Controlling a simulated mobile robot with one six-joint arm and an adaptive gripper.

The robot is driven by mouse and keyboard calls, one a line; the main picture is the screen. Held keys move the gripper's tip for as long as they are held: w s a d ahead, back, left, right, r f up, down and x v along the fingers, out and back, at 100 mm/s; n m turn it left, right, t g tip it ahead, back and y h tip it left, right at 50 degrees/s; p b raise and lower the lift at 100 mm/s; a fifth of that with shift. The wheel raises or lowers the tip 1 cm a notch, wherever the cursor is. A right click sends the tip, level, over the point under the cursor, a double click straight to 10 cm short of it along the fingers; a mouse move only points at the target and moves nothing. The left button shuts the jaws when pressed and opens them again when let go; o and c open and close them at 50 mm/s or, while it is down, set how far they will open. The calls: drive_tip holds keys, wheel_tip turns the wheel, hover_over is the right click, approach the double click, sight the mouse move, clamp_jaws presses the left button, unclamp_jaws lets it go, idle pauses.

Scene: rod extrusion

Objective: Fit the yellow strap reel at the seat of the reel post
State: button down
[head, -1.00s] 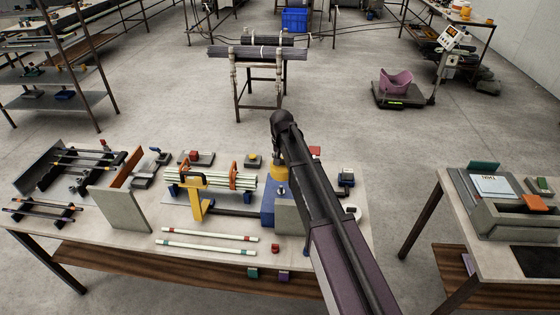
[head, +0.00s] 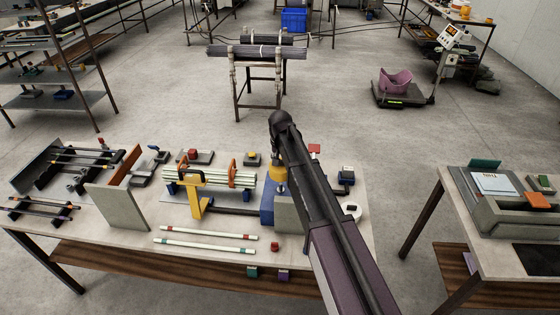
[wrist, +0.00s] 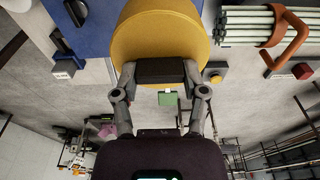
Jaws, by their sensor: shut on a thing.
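The yellow strap reel (wrist: 162,32) fills the top middle of the wrist view. My gripper (wrist: 160,72) is shut on its near side. In the head view the reel (head: 279,173) shows as a small yellow shape under the end of my arm, above the blue block (head: 268,205). A small pale grey piece (head: 281,188) shows just below the reel; I cannot tell whether it is the top of the reel post or whether the reel touches it. The seat is hidden behind the reel and my arm.
A bundle of pale rods (head: 230,178) lies in a cradle with orange clamps, left of the blue block. An orange-yellow bracket (head: 196,205) stands close by. Two loose rods (head: 205,242) lie at the table's front. A white ring (head: 352,212) lies right of my arm.

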sight(281, 165)
drive_tip(key=shift+f+b, duration=1.7)
drive_tip(key=shift+f, duration=0.3)
drive_tip(key=shift+f+b, duration=2.3)
idle(0.8)
drive_tip(key=shift+c, duration=0.2)
unclamp_jaws()
drive_tip(key=shift+r, duration=0.2)
